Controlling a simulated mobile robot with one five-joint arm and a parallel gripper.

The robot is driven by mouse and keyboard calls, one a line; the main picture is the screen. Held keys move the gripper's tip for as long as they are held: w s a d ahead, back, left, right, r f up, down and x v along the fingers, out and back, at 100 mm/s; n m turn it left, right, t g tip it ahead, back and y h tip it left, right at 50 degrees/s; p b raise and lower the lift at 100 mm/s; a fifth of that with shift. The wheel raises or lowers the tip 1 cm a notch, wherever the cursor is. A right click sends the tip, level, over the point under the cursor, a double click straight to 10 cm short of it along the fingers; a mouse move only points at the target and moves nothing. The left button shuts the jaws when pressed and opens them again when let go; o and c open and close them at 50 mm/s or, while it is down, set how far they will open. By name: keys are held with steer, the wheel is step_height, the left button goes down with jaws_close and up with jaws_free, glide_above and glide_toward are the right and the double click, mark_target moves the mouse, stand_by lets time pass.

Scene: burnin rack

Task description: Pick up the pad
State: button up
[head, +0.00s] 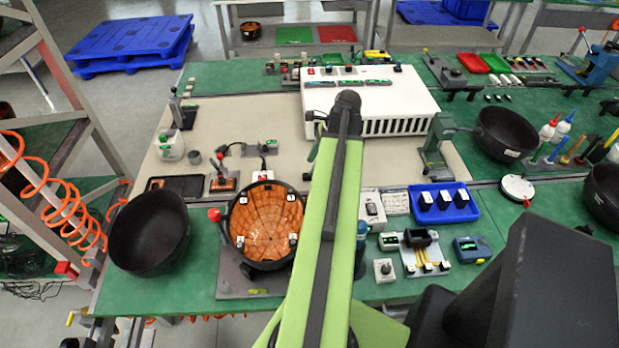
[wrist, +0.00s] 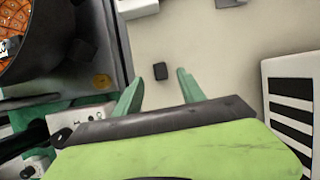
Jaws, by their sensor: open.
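A small dark block (wrist: 160,71), which looks like the pad, lies on the beige mat (wrist: 220,55) in the wrist view. My gripper (wrist: 158,79) is open, with one green finger on each side of the block's place in the picture. The block shows between the fingertips and a little beyond them. I cannot tell the height gap, and the fingers do not appear to touch it.
A white slotted unit (head: 375,95) stands behind the arm; it is at the right in the wrist view (wrist: 290,75). A black bowl with an orange inside (head: 267,225) is left of the arm. A blue tray (head: 462,210) is to the right. The mat's left part is partly clear.

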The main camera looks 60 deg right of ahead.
mark_target(307, 175)
steer(key=b+x, duration=0.4)
steer(key=x, duration=0.1)
steer(key=shift+d, duration=0.1)
steer(key=shift+r, duration=0.1)
jaws_close()
